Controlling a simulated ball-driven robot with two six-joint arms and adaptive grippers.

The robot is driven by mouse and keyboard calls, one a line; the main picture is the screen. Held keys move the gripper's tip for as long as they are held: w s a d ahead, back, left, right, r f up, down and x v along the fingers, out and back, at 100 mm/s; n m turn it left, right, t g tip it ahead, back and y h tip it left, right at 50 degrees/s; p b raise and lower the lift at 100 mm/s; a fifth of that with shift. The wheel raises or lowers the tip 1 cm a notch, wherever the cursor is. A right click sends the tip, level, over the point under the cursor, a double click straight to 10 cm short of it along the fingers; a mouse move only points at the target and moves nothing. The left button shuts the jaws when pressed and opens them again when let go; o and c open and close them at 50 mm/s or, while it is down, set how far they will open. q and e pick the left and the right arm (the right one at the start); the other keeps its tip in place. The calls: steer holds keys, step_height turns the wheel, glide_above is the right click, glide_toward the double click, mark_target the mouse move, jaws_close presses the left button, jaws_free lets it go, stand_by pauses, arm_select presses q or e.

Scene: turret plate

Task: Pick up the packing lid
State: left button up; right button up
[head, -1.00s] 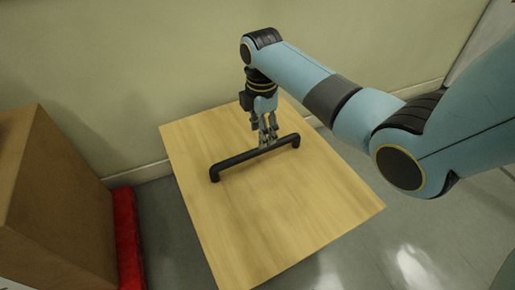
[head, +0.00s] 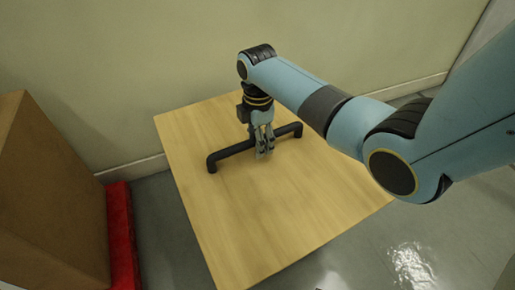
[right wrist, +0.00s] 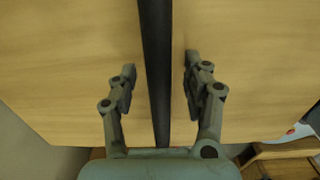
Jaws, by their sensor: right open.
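The packing lid (head: 290,210) is a light wooden square panel with a black bar handle (head: 230,150) across it. In the right wrist view the lid (right wrist: 60,60) fills most of the picture, and the handle (right wrist: 155,60) runs up the middle. My left gripper is not in view.
A big brown box (head: 50,200) stands at the left, with a red strip-like object (head: 122,235) beside it. A pale wall (head: 150,60) rises close behind the lid. Grey floor (head: 410,240) is clear at the lower right. Wooden pieces (right wrist: 285,155) show at the right wrist view's lower right corner.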

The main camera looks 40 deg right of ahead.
jaws_close()
stand_by(0.4)
steer(key=shift+w+r, duration=0.1)
steer(key=shift+w, duration=0.05)
